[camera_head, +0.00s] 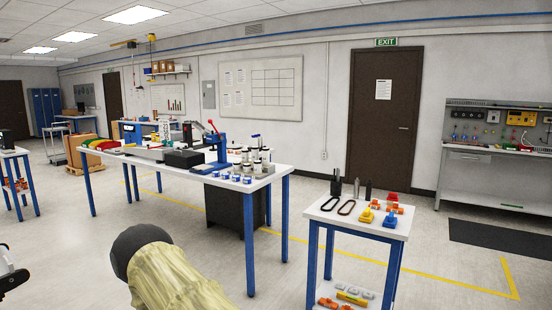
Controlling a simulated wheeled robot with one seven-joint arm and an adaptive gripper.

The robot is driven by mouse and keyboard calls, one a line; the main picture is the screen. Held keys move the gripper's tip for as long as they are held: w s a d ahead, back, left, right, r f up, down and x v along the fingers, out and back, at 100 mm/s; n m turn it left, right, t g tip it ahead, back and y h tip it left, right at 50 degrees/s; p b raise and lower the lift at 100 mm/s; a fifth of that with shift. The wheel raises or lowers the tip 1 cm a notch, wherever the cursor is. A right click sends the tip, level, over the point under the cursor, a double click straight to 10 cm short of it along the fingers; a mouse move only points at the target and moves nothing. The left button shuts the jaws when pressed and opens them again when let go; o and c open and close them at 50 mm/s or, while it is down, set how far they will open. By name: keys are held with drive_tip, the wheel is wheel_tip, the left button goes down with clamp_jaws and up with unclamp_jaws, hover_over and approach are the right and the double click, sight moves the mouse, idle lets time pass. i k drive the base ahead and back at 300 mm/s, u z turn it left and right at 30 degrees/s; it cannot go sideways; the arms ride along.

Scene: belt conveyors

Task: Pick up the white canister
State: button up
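Several white canisters with dark tops (256,141) stand close together near the right end of the long white table (180,170). Some seem stacked or raised behind others, and they are too small to tell which one is meant. A black and white piece cut off by the left edge seems to be part of my gripper (10,278). Its fingers cannot be made out. It is low and well away from the canisters. My arm shows at the bottom, left of centre.
A blue press (215,148) and a dark box (185,158) stand left of the canisters. A smaller blue-legged table (335,218) at the right holds black rings, dark cylinders and coloured parts. Open floor lies between the two tables.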

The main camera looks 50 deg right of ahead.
sight(245, 154)
drive_tip(key=z, duration=0.85)
drive_tip(key=i, duration=1.8)
drive_tip(key=z, duration=0.8)
drive_tip(key=i, duration=1.15)
drive_tip(key=z, duration=0.05)
